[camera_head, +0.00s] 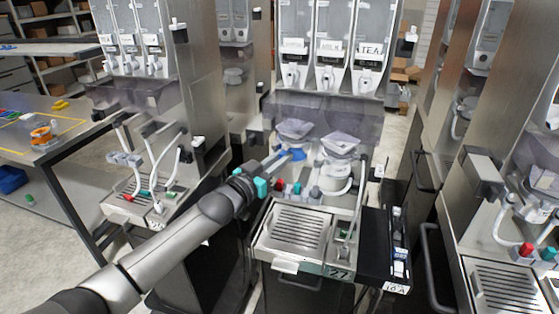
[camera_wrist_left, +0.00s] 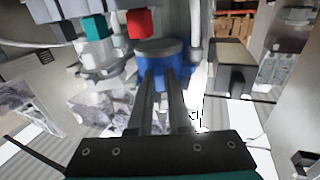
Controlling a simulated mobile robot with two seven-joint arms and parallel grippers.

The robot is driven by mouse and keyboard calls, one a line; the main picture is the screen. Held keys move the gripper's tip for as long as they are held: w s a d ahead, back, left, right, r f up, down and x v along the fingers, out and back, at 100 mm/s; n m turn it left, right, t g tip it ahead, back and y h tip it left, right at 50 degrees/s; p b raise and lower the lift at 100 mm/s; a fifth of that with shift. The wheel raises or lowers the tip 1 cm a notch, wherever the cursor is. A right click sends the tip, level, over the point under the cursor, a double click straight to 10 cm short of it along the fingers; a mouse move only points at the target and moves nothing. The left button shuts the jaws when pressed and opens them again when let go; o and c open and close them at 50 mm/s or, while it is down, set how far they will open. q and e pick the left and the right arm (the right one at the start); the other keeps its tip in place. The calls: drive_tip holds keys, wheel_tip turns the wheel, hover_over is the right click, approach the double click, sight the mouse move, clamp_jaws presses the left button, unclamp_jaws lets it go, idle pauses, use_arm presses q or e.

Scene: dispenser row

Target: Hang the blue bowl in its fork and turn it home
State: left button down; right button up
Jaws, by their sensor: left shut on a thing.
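The blue bowl (camera_head: 297,155) is at the middle dispenser, just under the left grey hopper (camera_head: 295,130). My left gripper (camera_head: 280,158) reaches in from the left and is shut on the bowl. In the left wrist view the bowl (camera_wrist_left: 161,74) shows blue with a grey round face, at the tips of the two dark fingers (camera_wrist_left: 161,90). The fork cannot be made out clearly; the hopper and bowl hide that spot. I cannot tell whether the bowl touches it. My right gripper is not in view.
A white vessel (camera_head: 335,178) stands right of the bowl, under a second hopper (camera_head: 340,145). A red knob (camera_head: 276,187) and a slotted drip tray (camera_head: 297,228) are below. Similar dispensers stand left and right. A table (camera_head: 60,150) is at the left.

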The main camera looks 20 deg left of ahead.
use_arm(q)
drive_tip(key=shift+w+a+m+g+h+b, duration=0.1)
drive_tip(key=shift+a+m+g+h+b, duration=0.25)
drive_tip(key=shift+h+b, duration=0.3)
drive_tip(key=shift+w+a+m+g+h+b, duration=0.1)
drive_tip(key=shift+a+m+g+h+b, duration=0.1)
drive_tip(key=shift+m+h+b, duration=0.45)
drive_tip(key=shift+w+a+m+g+h+b, duration=0.25)
drive_tip(key=shift+g+h+b, duration=0.25)
drive_tip(key=shift+b, duration=0.4)
drive_tip(key=shift+s, duration=0.1)
drive_tip(key=c, duration=0.8)
unclamp_jaws()
drive_tip(key=shift+f, duration=0.1)
